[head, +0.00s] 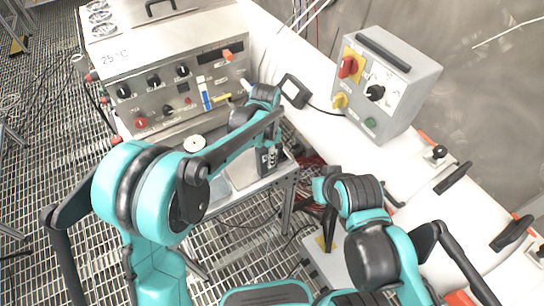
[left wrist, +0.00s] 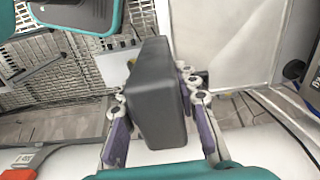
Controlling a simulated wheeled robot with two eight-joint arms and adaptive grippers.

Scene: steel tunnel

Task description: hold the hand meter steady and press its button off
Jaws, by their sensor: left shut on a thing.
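The hand meter (head: 294,91) is a dark, chunky box with a pale face, raised near the end of my left arm in the head view. In the left wrist view the meter (left wrist: 158,95) shows as a plain dark grey casing. My left gripper (left wrist: 157,108) is shut on it, with a purple pad on each side. In the head view the left gripper (head: 273,94) is partly hidden by its own arm. The meter's button cannot be made out. My right gripper (head: 328,232) is low in the middle, apart from the meter; its fingers are too unclear to read.
A steel control cabinet (head: 170,65) with knobs stands at the upper left. A grey switch box (head: 385,85) with a red handle sits on the white pipe (head: 310,60) right of the meter. A small steel table (head: 285,172) is below the left arm. Grated floor (head: 245,235) lies underneath.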

